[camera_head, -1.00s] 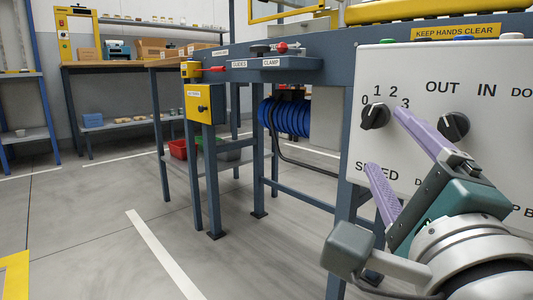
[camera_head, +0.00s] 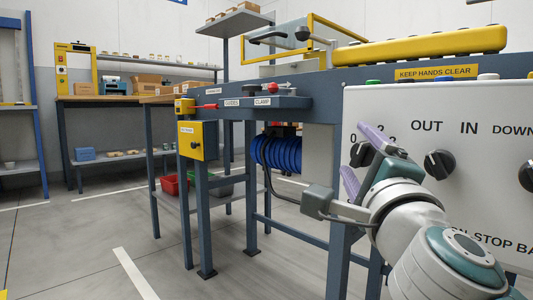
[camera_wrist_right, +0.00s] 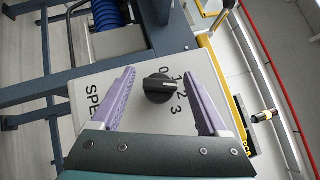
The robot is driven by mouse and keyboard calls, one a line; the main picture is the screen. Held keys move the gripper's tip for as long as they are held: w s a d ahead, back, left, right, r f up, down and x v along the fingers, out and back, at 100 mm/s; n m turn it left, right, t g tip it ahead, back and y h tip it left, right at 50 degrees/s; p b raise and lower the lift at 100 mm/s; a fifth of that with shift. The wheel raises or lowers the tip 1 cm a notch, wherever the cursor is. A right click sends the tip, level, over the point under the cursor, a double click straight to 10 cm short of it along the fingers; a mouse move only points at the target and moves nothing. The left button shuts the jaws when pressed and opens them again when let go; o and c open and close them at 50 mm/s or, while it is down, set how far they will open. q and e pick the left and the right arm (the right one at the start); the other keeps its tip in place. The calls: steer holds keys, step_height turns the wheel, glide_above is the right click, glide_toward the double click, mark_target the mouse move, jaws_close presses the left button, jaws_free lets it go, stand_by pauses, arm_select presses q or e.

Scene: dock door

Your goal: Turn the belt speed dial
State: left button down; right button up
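The belt speed dial (camera_head: 360,153) is a black knob on the white control panel (camera_head: 400,108), with the digits 0 to 3 around it. The gripper partly hides it in the head view. In the right wrist view the dial (camera_wrist_right: 158,88) shows clearly, with part of the word SPEED printed to its left. My right gripper (camera_wrist_right: 158,70) is open, its two purple fingers spread on either side of the dial with a visible gap on each side. In the head view the right gripper (camera_head: 357,155) is in front of the dial. My left gripper is out of view.
More black knobs, the OUT/IN knob (camera_head: 439,164) and one at the right edge (camera_head: 527,174), are on the same panel. A yellow box (camera_head: 190,140) and blue coiled hose (camera_head: 279,152) are to the left. Open floor (camera_head: 70,250) is at the lower left.

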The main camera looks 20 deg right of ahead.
jaws_close()
steer(key=r+n+g+p, duration=0.1)
steer(key=p, duration=0.6)
steer(key=n+g+y+p, duration=0.1)
steer(key=n+p, duration=0.1)
steer(key=p, duration=0.5)
steer(key=shift+r, duration=0.35)
steer(key=n+g+p, duration=0.1)
steer(key=g+p, duration=0.1)
steer(key=p, duration=0.4)
steer(key=n+g+p, duration=0.2)
steer(key=p, duration=0.4)
steer(key=n+g+y+p, duration=0.1)
steer(key=p, duration=0.5)
steer(key=shift+w+f+n+g, duration=0.1)
steer(key=shift+f+n+g, duration=0.3)
steer(key=shift+f+n+g+p, duration=0.25)
steer(key=shift+g+p, duration=0.2)
steer(key=shift+g, duration=0.25)
steer(key=shift+n, duration=0.25)
steer(key=shift+f+n+g, duration=0.25)
steer(key=shift+n+g, duration=0.05)
steer(key=shift+g, duration=0.7)
steer(key=shift+h, duration=0.3)
